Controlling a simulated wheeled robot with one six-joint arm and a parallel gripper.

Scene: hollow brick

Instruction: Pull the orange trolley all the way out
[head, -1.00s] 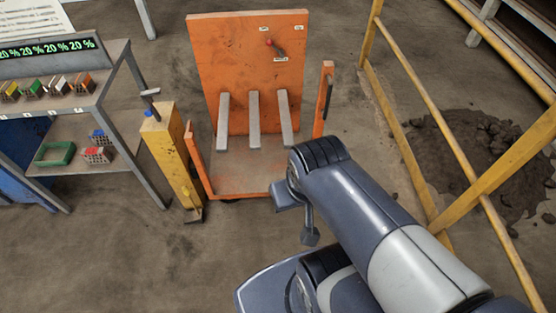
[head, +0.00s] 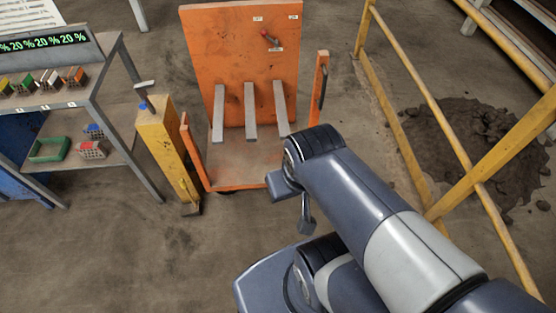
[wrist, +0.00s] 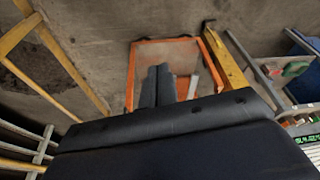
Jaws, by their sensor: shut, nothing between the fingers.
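The orange trolley (head: 236,60) stands on the floor ahead of me in the head view. It has a tall scuffed back panel, a low deck with three pale grey bars, and a short orange post on each side. The right post (head: 318,85) carries a dark handle. A red-knobbed lever is on the panel. The trolley also shows in the wrist view (wrist: 131,75). My gripper (wrist: 158,70) is shut and empty; its dark fingers point toward the trolley and overlap its deck in that view. In the head view my arm hides the deck's front right corner.
A yellow post (head: 165,150) stands just left of the trolley, beside a grey shelf rack (head: 110,70) with bricks and a green tray. Yellow railings (head: 395,125) run along the right, with a dirt heap (head: 460,140) beyond. The floor at front left is clear.

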